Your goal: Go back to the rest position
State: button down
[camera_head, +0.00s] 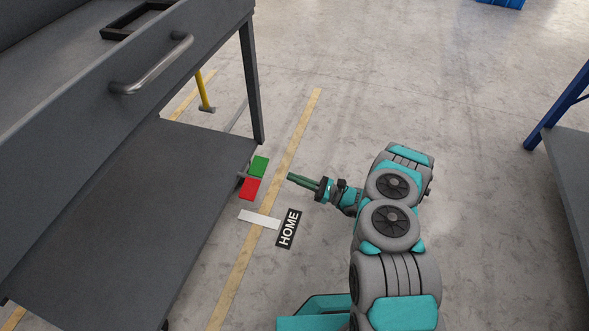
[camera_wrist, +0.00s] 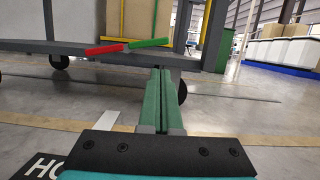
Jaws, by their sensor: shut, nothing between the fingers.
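My gripper (camera_head: 290,177) points left in the head view, above the floor near the yellow line. In the wrist view its green fingers (camera_wrist: 158,72) lie together, shut with nothing between them. A black floor label reading HOME (camera_head: 288,229) lies below and left of the gripper in the head view; a corner of it shows at the lower left of the wrist view (camera_wrist: 42,166). A white strip (camera_head: 259,219) lies beside the label.
A grey workbench (camera_head: 60,210) with a drawer handle (camera_head: 151,64) fills the left. A blue-legged table (camera_head: 563,106) stands right. The floor between is clear.

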jog(key=s+a+r+n+g+h, duration=0.1)
jog(key=s+a+r+n+g, duration=0.25)
jog(key=r, duration=0.45)
jog(key=s+a+r+n+g, duration=0.3)
jog(key=s+r+n+g, duration=0.15)
jog(key=r, duration=0.25)
jog(key=s+a+r+n+g+h, duration=0.1)
jog(key=s+a+r+n+g, duration=0.3)
jog(key=r, duration=0.4)
jog(key=s+d+r+n+g+h, duration=0.1)
jog(key=s+d+r+n+h, duration=0.15)
jog(key=s, duration=0.35)
jog(key=s+d+r+n+h, duration=0.2)
jog(key=s+h, duration=0.2)
jog(key=s, duration=0.2)
jog(key=s+d+r+n+g+h, duration=0.1)
jog(key=s+d+r+n+h, duration=0.15)
jog(key=s, duration=0.35)
jog(key=s+d+n+t+h, duration=0.1)
jog(key=s+d+t+h, duration=0.3)
jog(key=d, duration=0.4)
jog(key=s+d+n+t+h, duration=0.1)
jog(key=s+d+n+h, duration=0.1)
jog(key=s+d+h, duration=0.5)
notch_tip(320, 180, up, 15)
jog(key=w+y+p, duration=0.1)
jog(key=y+p, duration=0.1)
jog(key=p, duration=1.2)
jog(key=shift+d, duration=0.4)
jog(key=shift+a+f, duration=0.1)
